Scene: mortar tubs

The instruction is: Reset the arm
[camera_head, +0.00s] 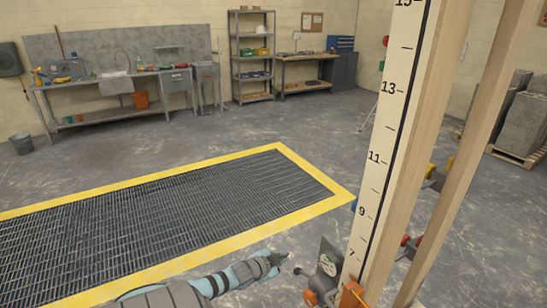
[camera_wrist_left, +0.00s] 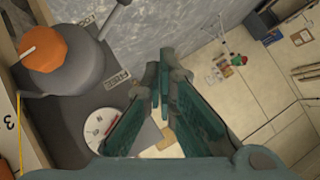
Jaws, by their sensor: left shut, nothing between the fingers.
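My left gripper (camera_head: 277,259) comes in at the bottom of the head view, over the grey floor and just left of a grey panel device (camera_head: 328,268). In the left wrist view its teal fingers (camera_wrist_left: 165,70) run together to the tips, shut with nothing between them. The device's orange knob (camera_wrist_left: 45,48) and round white dial (camera_wrist_left: 102,126) lie left of the fingers there. The fingers overlap the dial's side in that picture; I cannot tell whether they touch it. My right gripper is in neither view.
A tall wooden post with a numbered scale (camera_head: 385,130) stands close on the right. A yellow-edged floor grating (camera_head: 170,215) lies at left. A workbench (camera_head: 110,80), shelves (camera_head: 252,60) and stacked grey blocks on a pallet (camera_head: 520,155) stand farther off. The middle floor is clear.

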